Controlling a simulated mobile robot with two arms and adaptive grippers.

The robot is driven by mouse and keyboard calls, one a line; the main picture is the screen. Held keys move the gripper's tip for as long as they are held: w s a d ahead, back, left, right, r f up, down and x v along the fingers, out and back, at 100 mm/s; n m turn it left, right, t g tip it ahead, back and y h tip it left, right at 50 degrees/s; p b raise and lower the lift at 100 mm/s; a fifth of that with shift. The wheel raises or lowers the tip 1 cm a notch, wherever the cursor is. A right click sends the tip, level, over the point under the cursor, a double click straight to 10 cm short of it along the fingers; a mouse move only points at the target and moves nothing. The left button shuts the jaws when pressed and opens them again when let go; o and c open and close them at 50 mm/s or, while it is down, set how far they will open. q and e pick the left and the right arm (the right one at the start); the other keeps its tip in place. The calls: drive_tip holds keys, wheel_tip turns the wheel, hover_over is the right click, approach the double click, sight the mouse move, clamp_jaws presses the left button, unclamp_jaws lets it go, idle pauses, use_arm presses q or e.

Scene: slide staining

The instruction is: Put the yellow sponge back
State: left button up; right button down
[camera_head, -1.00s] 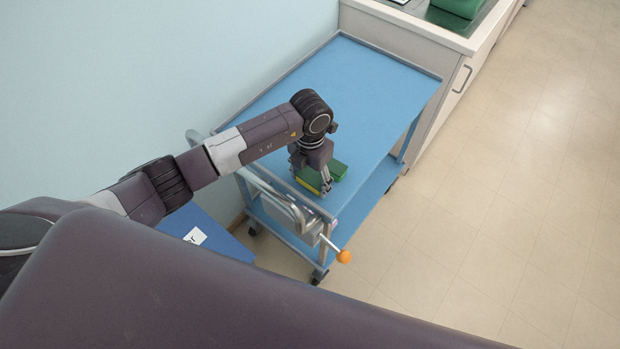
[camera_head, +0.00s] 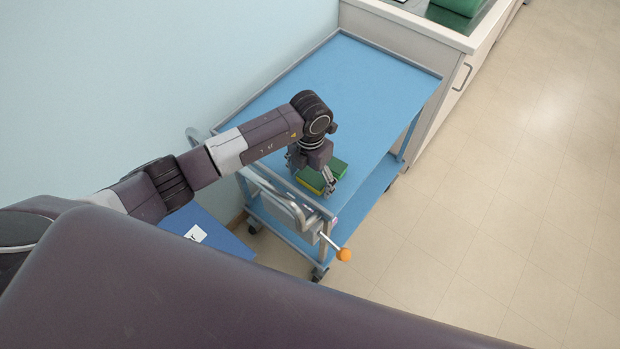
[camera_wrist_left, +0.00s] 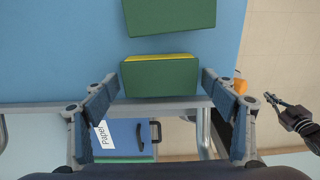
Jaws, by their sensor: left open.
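The yellow sponge (camera_head: 309,184), with a green top layer, lies on the blue top of the trolley near its handle end. In the left wrist view the sponge (camera_wrist_left: 160,78) shows mostly its green face, with a thin yellow strip along its far edge. My left gripper (camera_head: 311,178) is open above it. In the wrist view the two fingers (camera_wrist_left: 160,95) stand on either side of the sponge, with small gaps visible. A second green block (camera_wrist_left: 170,14) lies just beyond the sponge. In the wrist view my right gripper (camera_wrist_left: 283,105) shows small at the right; its jaw state is unclear.
The blue trolley top (camera_head: 365,90) is clear beyond the blocks. Its rail carries a lever with an orange knob (camera_head: 344,256). A blue bin labelled "Paper" (camera_wrist_left: 128,130) stands below the handle end. A white counter (camera_head: 410,32) adjoins the far end; open floor (camera_head: 500,220) lies right.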

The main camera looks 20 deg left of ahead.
sight(310, 179)
use_arm(q)
drive_tip(key=shift+w+r+b, duration=0.1)
drive_tip(key=shift+r+b, duration=0.2)
drive_tip(key=shift+r, duration=0.15)
wheel_tip(310, 179, up, 11)
drive_tip(key=b, duration=0.3)
drive_tip(key=shift+r, duration=0.2)
